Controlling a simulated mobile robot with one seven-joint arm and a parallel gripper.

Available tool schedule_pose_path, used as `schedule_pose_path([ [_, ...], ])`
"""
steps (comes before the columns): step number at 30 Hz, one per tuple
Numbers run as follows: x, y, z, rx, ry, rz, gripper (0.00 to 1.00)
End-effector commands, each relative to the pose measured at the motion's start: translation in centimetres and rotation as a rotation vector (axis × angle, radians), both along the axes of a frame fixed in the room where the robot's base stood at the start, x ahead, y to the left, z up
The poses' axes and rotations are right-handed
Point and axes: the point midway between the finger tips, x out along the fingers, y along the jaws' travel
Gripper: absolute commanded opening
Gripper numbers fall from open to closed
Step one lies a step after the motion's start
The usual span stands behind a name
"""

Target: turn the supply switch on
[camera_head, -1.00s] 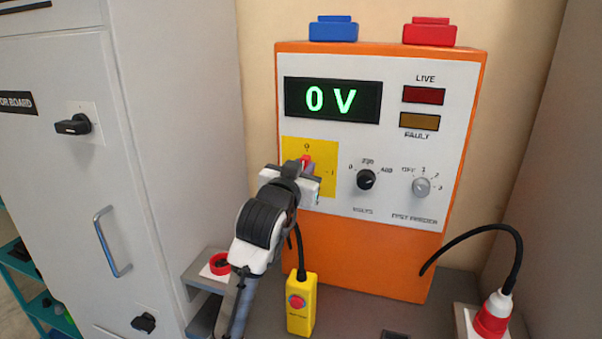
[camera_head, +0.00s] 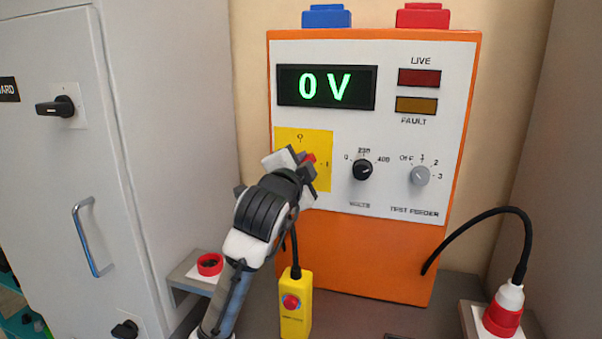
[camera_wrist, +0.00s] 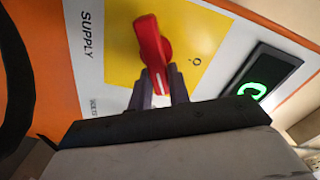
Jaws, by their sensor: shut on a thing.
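The supply switch has a red handle (camera_head: 309,158) on a yellow plate (camera_head: 321,183) marked 0 at the top and 1 at the right, at the lower left of the panel face. My gripper (camera_head: 306,167) covers much of it in the head view. In the wrist view my gripper (camera_wrist: 160,85) is shut on one end of the red handle (camera_wrist: 151,42), with a finger on each side. The handle appears tilted between the 0 and 1 marks; its exact angle is partly hidden. The display (camera_head: 326,88) reads 0 V.
The orange panel (camera_head: 350,250) also carries a volts knob (camera_head: 362,170), a test feeder knob (camera_head: 420,175) and dark LIVE (camera_head: 419,77) and FAULT (camera_head: 416,105) lamps. A grey cabinet (camera_head: 165,130) stands close on the left.

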Motion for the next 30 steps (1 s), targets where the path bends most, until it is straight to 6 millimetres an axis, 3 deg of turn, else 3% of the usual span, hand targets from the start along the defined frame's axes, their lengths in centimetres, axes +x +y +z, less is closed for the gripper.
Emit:
schedule_pose_path([
  [15, -0.08, -0.21, -1.04, 0.383, -0.123, 0.000, 0.00],
  [30, -0.10, -0.30, -1.16, 0.497, -0.159, -0.002, 0.00],
])
